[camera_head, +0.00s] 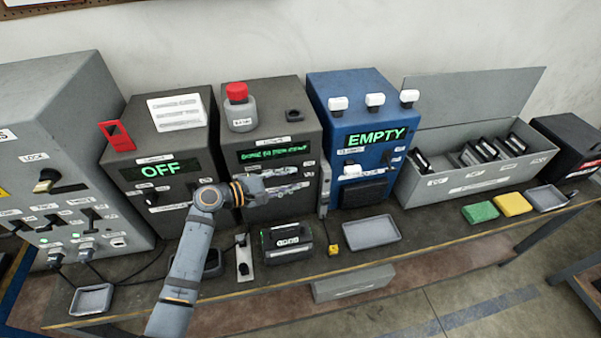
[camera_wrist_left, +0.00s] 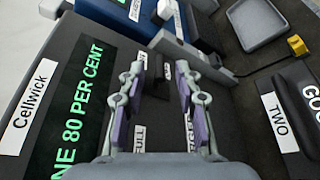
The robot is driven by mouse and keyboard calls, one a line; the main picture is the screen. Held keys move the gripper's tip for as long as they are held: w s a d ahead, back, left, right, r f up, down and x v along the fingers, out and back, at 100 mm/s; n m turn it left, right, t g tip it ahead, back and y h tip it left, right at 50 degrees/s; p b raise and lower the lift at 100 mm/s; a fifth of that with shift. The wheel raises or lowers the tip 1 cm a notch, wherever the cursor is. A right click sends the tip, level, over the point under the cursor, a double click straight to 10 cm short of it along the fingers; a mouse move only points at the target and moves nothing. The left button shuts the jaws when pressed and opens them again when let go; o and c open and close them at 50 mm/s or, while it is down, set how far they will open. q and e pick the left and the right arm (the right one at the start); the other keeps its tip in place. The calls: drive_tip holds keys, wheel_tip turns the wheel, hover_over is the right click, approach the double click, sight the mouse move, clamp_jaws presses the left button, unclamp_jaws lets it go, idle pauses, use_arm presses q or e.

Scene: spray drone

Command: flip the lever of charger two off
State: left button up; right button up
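Charger two is the dark cabinet (camera_head: 272,128) with a green display, next to the blue machine. In the wrist view its display (camera_wrist_left: 82,95) ends in "NE 80 PERCENT", beside a "Cellwick" label (camera_wrist_left: 28,107). A black lever (camera_wrist_left: 157,78) shows on its front face between my left fingers. A "FULL" label (camera_wrist_left: 139,138) is near it. My left gripper (camera_head: 285,181) is in front of the cabinet's lower face. It also shows in the wrist view (camera_wrist_left: 160,66), open, one finger either side of the lever; contact cannot be told. My right gripper is out of view.
A dark battery unit (camera_head: 287,240) sits on the bench below, near a "TWO" label (camera_wrist_left: 279,121). The other dark charger (camera_head: 163,150) reads "OFF". A grey upright piece (camera_head: 325,190) stands between charger two and the blue machine (camera_head: 355,105). A grey tray (camera_head: 370,232) lies to the right.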

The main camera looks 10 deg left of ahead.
sight(296, 178)
use_arm(q)
drive_tip(key=x, duration=0.3)
drive_tip(key=shift+d+r+p, duration=0.1)
drive_tip(key=shift+p, duration=0.2)
drive_tip(key=shift+w+d, duration=0.15)
drive_tip(key=shift+w, duration=0.05)
drive_tip(key=shift+f, duration=0.2)
drive_tip(key=shift+d, duration=0.1)
drive_tip(key=shift+c, duration=0.3)
drive_tip(key=c, duration=0.5)
clamp_jaws()
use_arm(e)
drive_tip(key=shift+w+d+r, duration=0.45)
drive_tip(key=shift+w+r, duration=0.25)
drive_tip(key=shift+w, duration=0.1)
